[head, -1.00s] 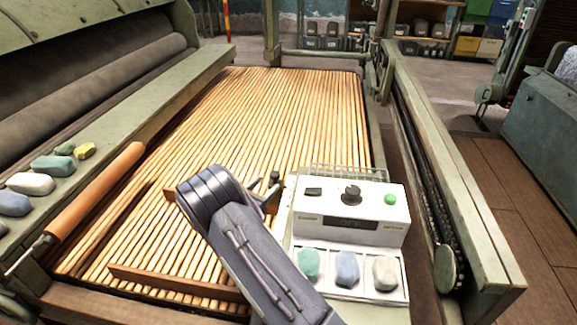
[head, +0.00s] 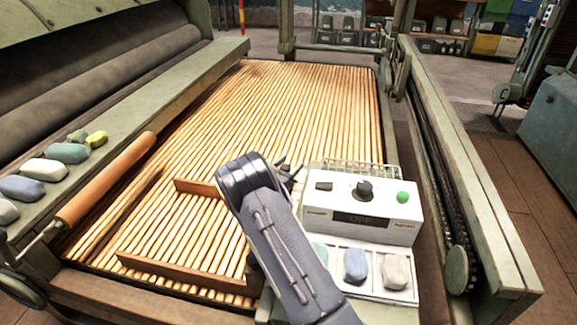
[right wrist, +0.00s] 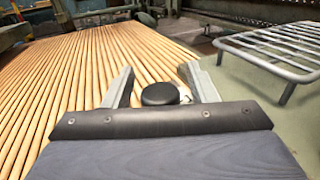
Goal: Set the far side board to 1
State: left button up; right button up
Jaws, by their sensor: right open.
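The far side board (head: 195,187) is a low brown wooden strip lying across the slatted lattice apron (head: 290,100); its right end is hidden behind my right arm. The near side board (head: 180,276) lies closer to me. In the right wrist view, a round black knob (right wrist: 160,94) stands at the apron's right edge. My right gripper (right wrist: 158,82) is open, with one finger on each side of the knob; I cannot tell whether they touch it. In the head view my right gripper (head: 287,173) is small and partly hidden by its arm. My left gripper is not in view.
A white control box (head: 375,228) with a dial, a green button and a display reading OFF stands right of my arm. A wire rack (right wrist: 285,50) lies close to the right finger. Coloured lumps lie on the left ledge and in the box's front tray.

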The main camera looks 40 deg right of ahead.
jog(key=shift+c, duration=0.2)
grip_shut()
jog(key=w+d, duration=0.1)
jog(key=w+d+b, duration=0.1)
jog(key=d, duration=0.1)
jog(key=shift+w+d+r, duration=0.15)
jog(key=shift+w, duration=0.15)
jog(key=shift+c, duration=1.8)
grip_release()
jog(key=o, duration=0.4)
jog(key=shift+w+d, duration=0.1)
jog(key=shift+d, duration=0.05)
